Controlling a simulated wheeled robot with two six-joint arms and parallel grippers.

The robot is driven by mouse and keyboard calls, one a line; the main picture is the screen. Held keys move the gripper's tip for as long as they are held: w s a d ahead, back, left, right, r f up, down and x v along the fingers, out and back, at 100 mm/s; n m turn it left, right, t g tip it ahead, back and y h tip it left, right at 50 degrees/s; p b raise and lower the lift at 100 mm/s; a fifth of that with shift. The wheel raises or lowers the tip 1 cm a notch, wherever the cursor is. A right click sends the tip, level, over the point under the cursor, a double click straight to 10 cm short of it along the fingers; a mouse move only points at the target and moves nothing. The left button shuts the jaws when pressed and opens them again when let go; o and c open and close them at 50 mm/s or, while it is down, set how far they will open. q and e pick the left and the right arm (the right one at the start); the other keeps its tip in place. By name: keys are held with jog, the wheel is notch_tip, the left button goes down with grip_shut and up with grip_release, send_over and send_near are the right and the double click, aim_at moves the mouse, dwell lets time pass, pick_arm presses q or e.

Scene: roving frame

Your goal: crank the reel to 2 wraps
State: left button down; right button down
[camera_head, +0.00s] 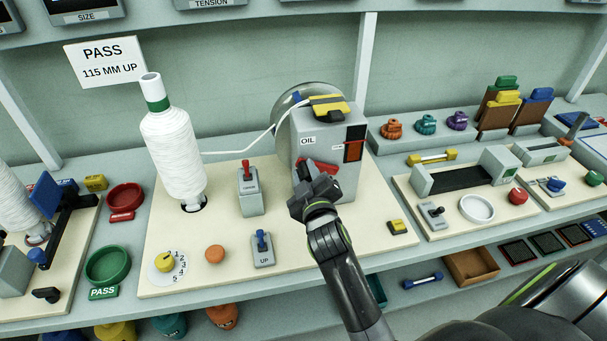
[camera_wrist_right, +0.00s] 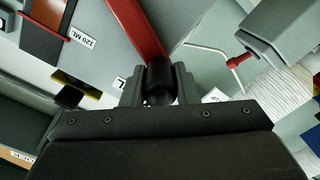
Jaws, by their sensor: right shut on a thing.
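The grey reel housing (camera_head: 308,122), labelled OIL, stands on a cream board. A round grey reel (camera_head: 284,103) shows partly behind it; its wraps cannot be counted. The red crank arm (camera_head: 325,167) is on the housing's front, partly hidden by my right gripper (camera_head: 308,188). In the right wrist view the crank arm (camera_wrist_right: 138,28) runs to a black knob (camera_wrist_right: 160,84), which sits between the fingers of my right gripper (camera_wrist_right: 160,92), shut on it. A white thread runs from the yarn cone (camera_head: 175,150) to the reel. My left gripper is not in view.
A red-handled switch (camera_head: 249,190), a blue-handled UP switch (camera_head: 262,248), an orange button (camera_head: 215,254) and a yellow numbered dial (camera_head: 165,262) stand left of my arm. A yellow button (camera_head: 398,227) is right of it. A PASS 115 MM UP sign (camera_head: 104,62) hangs behind.

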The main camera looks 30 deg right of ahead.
jog(key=shift+d+r, duration=0.1)
jog(key=shift+r, duration=0.2)
jog(key=c, duration=1.5)
grip_release()
jog(key=o, duration=0.4)
jog(key=shift+d, duration=0.15)
jog(key=shift+f, duration=0.1)
jog(key=shift+s, duration=0.15)
